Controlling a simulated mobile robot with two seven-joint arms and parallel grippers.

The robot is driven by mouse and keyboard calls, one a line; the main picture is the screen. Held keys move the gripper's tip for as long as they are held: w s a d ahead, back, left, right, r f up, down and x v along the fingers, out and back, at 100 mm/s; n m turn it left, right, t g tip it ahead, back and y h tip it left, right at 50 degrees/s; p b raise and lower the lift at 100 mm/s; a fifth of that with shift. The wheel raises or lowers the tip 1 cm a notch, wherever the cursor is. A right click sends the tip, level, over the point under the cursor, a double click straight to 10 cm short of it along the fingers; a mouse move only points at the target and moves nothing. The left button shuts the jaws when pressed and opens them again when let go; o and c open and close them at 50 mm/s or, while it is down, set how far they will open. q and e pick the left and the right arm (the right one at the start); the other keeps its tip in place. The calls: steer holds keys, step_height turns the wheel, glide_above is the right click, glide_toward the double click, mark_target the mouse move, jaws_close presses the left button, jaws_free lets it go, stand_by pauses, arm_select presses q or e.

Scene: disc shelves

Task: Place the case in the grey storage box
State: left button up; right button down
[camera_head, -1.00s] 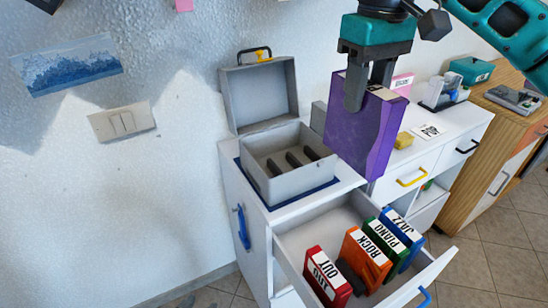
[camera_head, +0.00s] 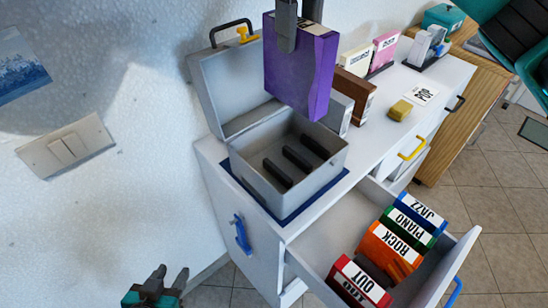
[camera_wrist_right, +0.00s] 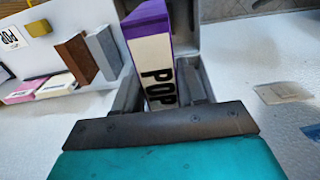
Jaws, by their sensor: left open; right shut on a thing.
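A purple case (camera_head: 300,68) hangs upright above the grey storage box (camera_head: 262,195). My right gripper (camera_head: 298,25) is shut on its top edge. In the right wrist view the purple case (camera_wrist_right: 155,60) shows a white spine reading POP between the fingers (camera_wrist_right: 160,90). The storage box stands on the white cabinet with its lid (camera_head: 212,92) raised at the back. Its inside shows dark dividers and no case. The purple case is apart from the box and hides part of its lid. My left gripper (camera_head: 168,282) is open and empty at the bottom left, low beside the cabinet.
An open drawer (camera_head: 335,225) below the box holds several labelled cases, among them an orange ROCK case (camera_head: 385,255). Brown (camera_head: 358,95) and grey cases stand right of the box. A yellow block (camera_head: 400,110) lies on the cabinet top. The wall is at the left.

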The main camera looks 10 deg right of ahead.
steer(key=shift+w+a, duration=0.15)
steer(key=shift+w, duration=0.1)
arm_select(q)
steer(key=shift+w+a+f+b, duration=0.15)
steer(key=shift+w+f+b, duration=0.05)
steer(key=shift+f+b, duration=0.4)
steer(key=shift+w+a+f+b, duration=0.1)
steer(key=shift+w+f+b, duration=0.1)
steer(key=shift+f+b, duration=0.4)
arm_select(e)
step_height(320, 180, down, 20)
arm_select(q)
steer(key=shift+r, duration=0.1)
arm_select(e)
steer(key=c, duration=0.6)
jaws_free()
steer(key=shift+c, duration=0.2)
